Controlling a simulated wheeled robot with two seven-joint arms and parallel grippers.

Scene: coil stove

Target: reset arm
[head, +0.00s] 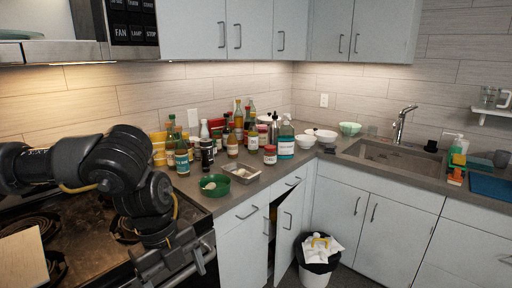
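My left arm (105,165) comes in from the left and bends down over the coil stove (85,235). My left gripper (170,266) is low in the view, at the stove's front right edge beside the oven handle. Its fingertips are not clear, so I cannot tell whether it is open or shut. I see no object in it. My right arm and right gripper are not in view.
Several bottles and jars crowd the counter corner behind a green bowl (214,184) and a metal tray (242,173). A lower cabinet door (288,232) stands ajar. A filled trash bin (316,275) stands on the floor. The sink (390,157) is at right.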

